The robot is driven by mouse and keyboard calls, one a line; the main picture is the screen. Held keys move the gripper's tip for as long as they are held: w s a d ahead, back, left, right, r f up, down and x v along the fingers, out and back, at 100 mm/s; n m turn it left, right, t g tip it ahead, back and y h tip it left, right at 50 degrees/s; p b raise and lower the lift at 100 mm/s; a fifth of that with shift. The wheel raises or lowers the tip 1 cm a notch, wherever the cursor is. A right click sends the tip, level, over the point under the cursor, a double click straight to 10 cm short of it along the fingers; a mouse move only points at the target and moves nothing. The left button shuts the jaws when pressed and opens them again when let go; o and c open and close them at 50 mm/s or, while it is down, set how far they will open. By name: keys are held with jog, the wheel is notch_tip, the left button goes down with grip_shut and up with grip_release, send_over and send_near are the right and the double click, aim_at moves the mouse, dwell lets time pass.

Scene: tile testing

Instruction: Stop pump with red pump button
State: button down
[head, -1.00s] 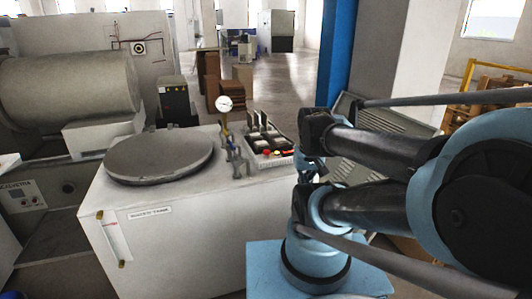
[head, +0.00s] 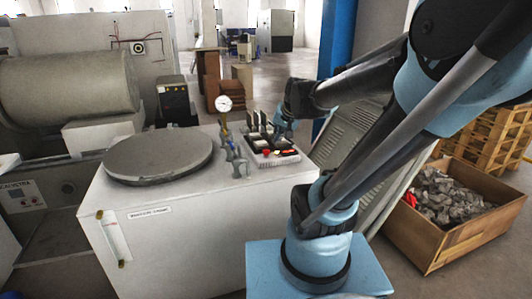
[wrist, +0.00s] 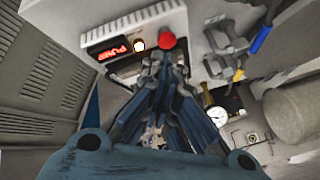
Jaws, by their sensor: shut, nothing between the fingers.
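The red pump button (wrist: 167,40) shows in the wrist view on a pale panel, just beyond my fingertips in the picture. Beside it are a small white round button (wrist: 138,45) and a dark display with red lit lettering (wrist: 115,48). In the head view the red button (head: 267,153) is small, on the control panel (head: 272,160) at the right end of the white tank top. My gripper (wrist: 163,60) is shut and empty, pointing toward the panel. In the head view my gripper (head: 281,128) is over the panel's back right. Contact with the button cannot be told.
Metal valves (head: 238,162) and a pressure gauge (head: 223,103) stand left of the panel. A round grey lid (head: 158,155) covers the tank's left part. A wooden crate of rubble (head: 450,230) stands on the floor at right.

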jog(key=w+a+r+m+t+y, duration=0.1)
jog(key=w+a+r, duration=0.1)
jog(key=w, duration=0.5)
jog(key=shift+a+r+m+t, duration=0.3)
jog(key=shift+a+r+t, duration=0.1)
jog(key=shift+r, duration=0.4)
jog(key=shift+f, duration=0.1)
send_over(266, 154)
jog(key=w+d, duration=0.1)
jog(key=w, duration=0.1)
jog(key=shift+s+f, duration=0.1)
jog(key=shift+f, duration=4.2)
jog(key=shift+f, duration=0.85)
jog(key=shift+r, duration=0.95)
